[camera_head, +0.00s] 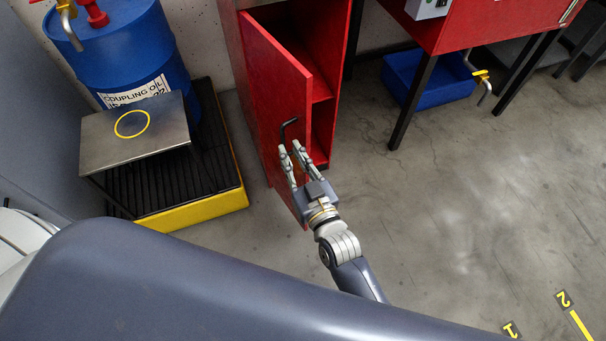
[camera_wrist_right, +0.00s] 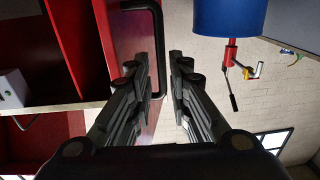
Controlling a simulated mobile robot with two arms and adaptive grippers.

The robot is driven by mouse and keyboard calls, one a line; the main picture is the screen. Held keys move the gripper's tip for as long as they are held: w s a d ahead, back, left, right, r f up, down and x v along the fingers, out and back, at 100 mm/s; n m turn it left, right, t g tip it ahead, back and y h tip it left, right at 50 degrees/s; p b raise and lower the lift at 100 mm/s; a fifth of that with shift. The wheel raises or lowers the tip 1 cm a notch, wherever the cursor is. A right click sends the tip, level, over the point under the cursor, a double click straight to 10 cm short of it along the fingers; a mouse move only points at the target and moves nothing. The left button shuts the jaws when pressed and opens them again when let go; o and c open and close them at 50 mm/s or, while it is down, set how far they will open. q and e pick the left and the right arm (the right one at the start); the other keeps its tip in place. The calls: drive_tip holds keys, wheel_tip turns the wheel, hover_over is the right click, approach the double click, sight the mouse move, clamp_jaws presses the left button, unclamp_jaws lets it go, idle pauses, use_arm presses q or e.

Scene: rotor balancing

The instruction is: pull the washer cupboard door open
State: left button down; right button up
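The red washer cupboard (camera_head: 345,60) stands at the top middle of the head view. Its red door (camera_head: 272,85) stands partly open, and red shelves show inside. A black bar handle (camera_head: 287,128) is on the door's outer face; it also shows in the right wrist view (camera_wrist_right: 158,45). My right gripper (camera_head: 290,149) is at the handle's lower end, fingers pointing towards the door. In the wrist view its fingers (camera_wrist_right: 155,65) are apart, with the handle bar between their tips in the picture. Contact with the handle is not clear. My left gripper is not in view.
Left of the door, a blue oil drum (camera_head: 122,50) and a metal stand (camera_head: 110,148) with a yellow ring are on a yellow-edged pallet (camera_head: 195,208). A red bench (camera_head: 500,22) with a blue bin (camera_head: 440,85) below stands right. The floor at right is clear.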

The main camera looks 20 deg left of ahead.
drive_tip(key=v, duration=0.6)
drive_tip(key=shift+s+d, duration=0.25)
drive_tip(key=shift+s, duration=0.05)
